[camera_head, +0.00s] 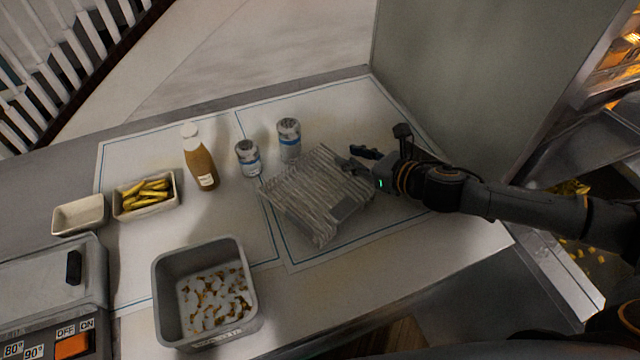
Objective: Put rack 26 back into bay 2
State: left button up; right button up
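A grey ribbed, wire-like rack (310,190) lies tilted in the picture on the right marked mat of the counter. A flat grey plate shows at its lower right side; I cannot read a number on it, so I cannot confirm it is rack 26. My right gripper (352,157) is at the rack's upper right corner, its fingers apart, with the lower finger over or against the rack's edge. I cannot tell whether they touch it. My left gripper is not in view. No bay marked 2 can be made out.
Two blue-banded shakers (289,140) stand close behind the rack. A sauce bottle (200,160), a dish of yellow strips (147,207), an empty dish (80,215) and a grey bin (205,345) stand left. A grey panel (470,80) rises behind my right arm.

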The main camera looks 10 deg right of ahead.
jog(key=shift+w+a+f, duration=0.2)
jog(key=shift+w+a, duration=0.1)
jog(key=shift+w, duration=0.1)
jog(key=shift+s, duration=0.1)
grip_shut()
jog(key=shift+r, duration=0.15)
